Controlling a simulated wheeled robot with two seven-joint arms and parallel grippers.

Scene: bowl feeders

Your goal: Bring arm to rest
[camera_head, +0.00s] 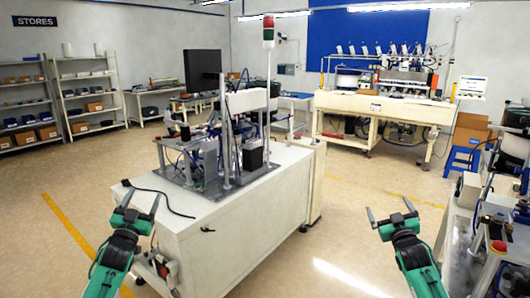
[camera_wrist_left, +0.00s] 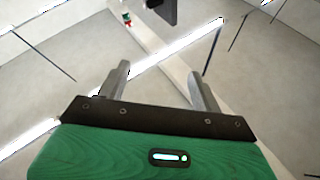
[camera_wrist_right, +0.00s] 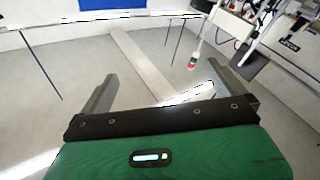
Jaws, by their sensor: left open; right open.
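My left gripper (camera_head: 141,203) is at the lower left of the head view, in front of the left end of the white cabinet. Its fingers are spread and empty, and they also show apart in the left wrist view (camera_wrist_left: 160,88). My right gripper (camera_head: 390,215) is at the lower right of the head view, over the floor between the white cabinet and the machine on the right. Its fingers are apart with nothing between them, as in the right wrist view (camera_wrist_right: 168,92). Both wrist views look up toward walls and ceiling lights.
The white cabinet (camera_head: 240,222) with a machine stands in front, bearing a signal tower (camera_head: 268,32). Another machine with a red button (camera_head: 499,246) stands close at right. A bench machine (camera_head: 385,105) and shelves (camera_head: 85,90) are farther back. Floor (camera_head: 345,215) is clear between the cabinets.

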